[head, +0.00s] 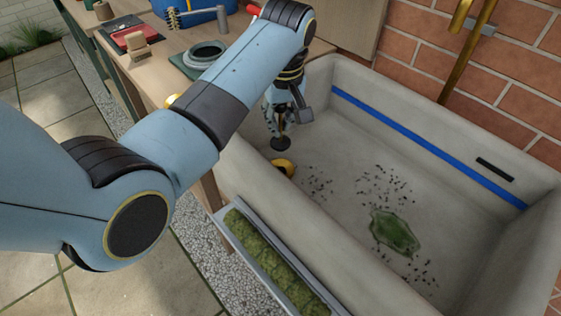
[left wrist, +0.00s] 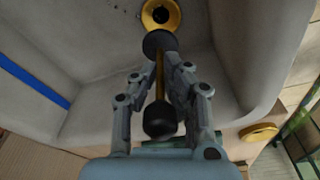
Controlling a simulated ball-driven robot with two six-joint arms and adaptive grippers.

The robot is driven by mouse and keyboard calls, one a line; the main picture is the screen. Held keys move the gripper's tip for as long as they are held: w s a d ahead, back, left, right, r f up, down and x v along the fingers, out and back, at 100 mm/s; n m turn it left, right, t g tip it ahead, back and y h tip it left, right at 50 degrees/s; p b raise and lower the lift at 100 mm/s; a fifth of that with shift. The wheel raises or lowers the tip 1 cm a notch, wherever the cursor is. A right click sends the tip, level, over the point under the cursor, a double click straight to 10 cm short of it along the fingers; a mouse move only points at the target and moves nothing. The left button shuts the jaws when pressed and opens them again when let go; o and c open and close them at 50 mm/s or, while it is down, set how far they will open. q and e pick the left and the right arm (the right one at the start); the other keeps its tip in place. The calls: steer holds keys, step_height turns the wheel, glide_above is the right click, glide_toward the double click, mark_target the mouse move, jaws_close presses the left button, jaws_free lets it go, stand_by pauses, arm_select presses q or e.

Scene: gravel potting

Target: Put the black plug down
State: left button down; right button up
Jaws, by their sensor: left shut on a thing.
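The black plug has a black disc (head: 281,143) at its lower end, seen in the head view inside the stone sink (head: 330,228). In the left wrist view the plug (left wrist: 158,42) shows a brass stem and a dark round knob. My left gripper (left wrist: 161,78) is shut on the plug's stem, and the disc points away from it. In the head view my left gripper (head: 279,112) hangs inside the sink's left end. The brass drain ring (head: 284,166) lies just beyond the disc; it also shows in the left wrist view (left wrist: 161,14). My right gripper is out of view.
Dark gravel bits (head: 384,186) and a green patch (head: 394,232) lie on the sink floor. A blue stripe (head: 420,145) and a black strip (head: 495,169) mark the back wall. A moss-filled trough (head: 272,262) runs along the front. A wooden bench (head: 150,78) stands left.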

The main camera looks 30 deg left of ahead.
mark_target(281, 142)
arm_select(q)
step_height(281, 142, down, 8)
steer(key=shift+f+b, duration=0.2)
steer(key=shift+b, duration=0.6)
steer(key=shift+f, duration=0.1)
steer(key=c, duration=1.4)
jaws_free()
steer(key=r, duration=0.3)
steer(key=r+p, duration=0.1)
steer(key=r, duration=0.3)
steer(key=s+d+r+p, duration=0.1)
steer(key=r, duration=0.2)
steer(key=shift+d+r, duration=0.1)
steer(key=shift+r, duration=0.3)
steer(key=shift+s+d+r+p, duration=0.15)
steer(key=shift+r+p, duration=0.15)
steer(key=shift+r, duration=0.35)
